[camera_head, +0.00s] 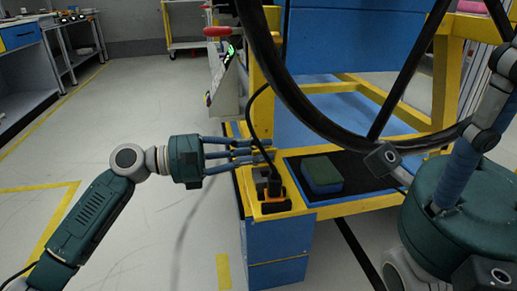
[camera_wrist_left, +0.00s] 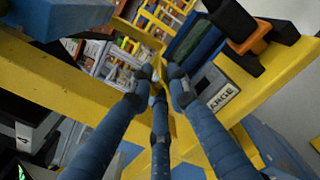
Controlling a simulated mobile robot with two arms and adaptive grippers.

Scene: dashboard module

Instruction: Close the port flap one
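A black and orange connector-like part (camera_head: 272,192) sits on the yellow ledge at the front corner of the module, with a black cable rising from it. It also shows at the top right of the left wrist view (camera_wrist_left: 255,42), near a grey label (camera_wrist_left: 222,97) reading "ARGE", its start cut off. I cannot make out which part is port flap one. My left gripper (camera_head: 258,154) is left of and above this part, its three blue fingers stretched out, apart and empty. My right gripper (camera_head: 466,160) is partly seen at the right edge; its fingers are mostly hidden.
A green and blue block (camera_head: 321,175) lies on a black mat right of the connector. A black steering wheel rim (camera_head: 300,104) arcs above. A tilted grey panel (camera_head: 226,85) stands behind my left fingers. Open floor (camera_head: 130,100) lies to the left.

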